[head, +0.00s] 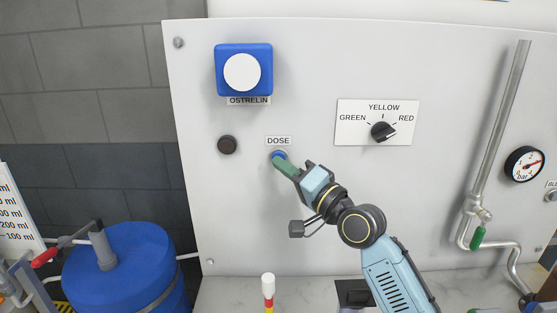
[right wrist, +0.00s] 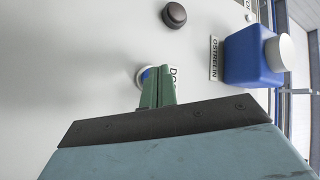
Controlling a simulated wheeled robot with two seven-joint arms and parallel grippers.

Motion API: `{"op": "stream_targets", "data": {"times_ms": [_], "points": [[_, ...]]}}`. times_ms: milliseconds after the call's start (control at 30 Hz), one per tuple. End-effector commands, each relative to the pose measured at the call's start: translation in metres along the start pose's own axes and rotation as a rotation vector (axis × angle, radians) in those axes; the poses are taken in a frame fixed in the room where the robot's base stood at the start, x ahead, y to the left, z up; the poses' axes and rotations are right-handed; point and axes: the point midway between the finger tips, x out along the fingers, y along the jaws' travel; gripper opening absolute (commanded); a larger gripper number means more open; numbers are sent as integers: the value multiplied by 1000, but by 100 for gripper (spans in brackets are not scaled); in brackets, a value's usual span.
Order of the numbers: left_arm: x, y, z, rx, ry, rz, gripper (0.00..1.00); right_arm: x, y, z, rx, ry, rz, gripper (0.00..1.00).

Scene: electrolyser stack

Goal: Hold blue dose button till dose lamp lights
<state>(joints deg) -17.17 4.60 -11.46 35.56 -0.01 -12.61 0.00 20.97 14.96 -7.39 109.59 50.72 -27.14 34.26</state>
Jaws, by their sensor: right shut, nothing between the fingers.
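The blue dose button (head: 278,154) sits on the pale panel just under the DOSE label (head: 278,141). My right gripper (head: 281,163) is shut and empty, its green fingertips at the button and covering most of it. In the right wrist view the fingertips (right wrist: 157,86) overlap the button's blue face and pale ring (right wrist: 146,76); whether the button is pressed in cannot be told. A round dark lamp (head: 227,145), left of the button, looks unlit; it also shows in the right wrist view (right wrist: 174,15). My left gripper is not in view.
A blue box with a white round front (head: 242,72), labelled OSTRELIN, is above. A selector knob (head: 383,131) marked GREEN, YELLOW, RED is to the right, near a pipe (head: 504,120) and gauge (head: 524,164). A blue drum (head: 120,265) stands lower left.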

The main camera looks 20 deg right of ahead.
Motion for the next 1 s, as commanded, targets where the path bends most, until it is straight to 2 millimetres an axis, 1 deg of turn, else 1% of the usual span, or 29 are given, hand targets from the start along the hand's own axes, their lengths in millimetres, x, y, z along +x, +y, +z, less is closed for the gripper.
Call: {"op": "stream_targets", "data": {"times_ms": [1000], "points": [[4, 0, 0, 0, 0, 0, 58, 6, 4, -4, -1, 0, 0, 0]]}}
